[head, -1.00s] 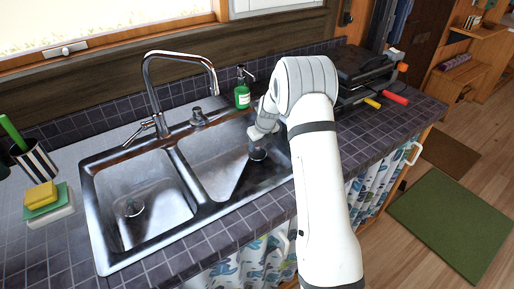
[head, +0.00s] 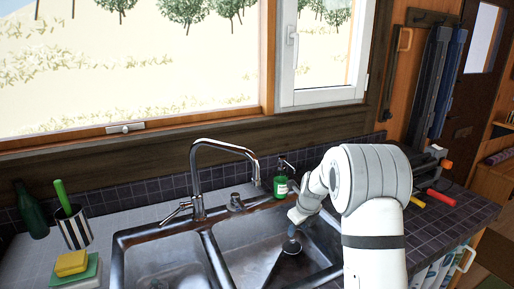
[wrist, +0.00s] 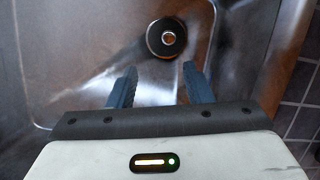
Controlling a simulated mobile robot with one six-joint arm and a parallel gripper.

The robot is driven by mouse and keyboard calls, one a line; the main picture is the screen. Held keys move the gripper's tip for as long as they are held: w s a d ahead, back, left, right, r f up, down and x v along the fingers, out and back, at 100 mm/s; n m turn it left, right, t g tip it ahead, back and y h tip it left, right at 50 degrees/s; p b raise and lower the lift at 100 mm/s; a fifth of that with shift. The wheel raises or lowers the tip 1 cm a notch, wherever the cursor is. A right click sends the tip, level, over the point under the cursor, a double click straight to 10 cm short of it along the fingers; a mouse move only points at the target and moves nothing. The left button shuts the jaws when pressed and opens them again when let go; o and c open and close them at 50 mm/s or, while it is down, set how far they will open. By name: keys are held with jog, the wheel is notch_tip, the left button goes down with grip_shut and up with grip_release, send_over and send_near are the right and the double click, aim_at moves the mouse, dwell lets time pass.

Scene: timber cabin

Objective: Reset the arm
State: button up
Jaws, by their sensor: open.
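My gripper (wrist: 158,88) is open and empty in the wrist view, its two blue-grey fingers apart over the sink's right basin. The drain (wrist: 166,38) of that basin lies just beyond the fingertips. In the head view my white arm reaches from the lower right over the right basin (head: 255,243), with the gripper (head: 290,240) pointing down into it. The fingertips are small there and partly dark against the basin.
The faucet (head: 197,170) stands behind the basins, with a green soap bottle (head: 281,187) right of it. A striped cup (head: 75,230), a dark green bottle (head: 31,210) and a yellow sponge (head: 71,263) are at left. A dark rack with red and yellow handles (head: 440,197) is at right.

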jog(key=s+a+r+n, duration=0.1)
jog(key=s+r+n, duration=0.6)
jog(key=s+r, duration=0.15)
jog(key=s+r+n, duration=0.2)
jog(key=s+n, duration=0.9)
jog(key=s, duration=0.3)
jog(key=s+r+n+h, duration=0.1)
jog(key=s+r+n, duration=0.1)
jog(key=s+n, duration=0.9)
jog(key=s, duration=0.3)
jog(key=shift+s+a+r+g, duration=0.3)
jog(key=shift+s+r, duration=0.05)
jog(key=shift+r, duration=0.05)
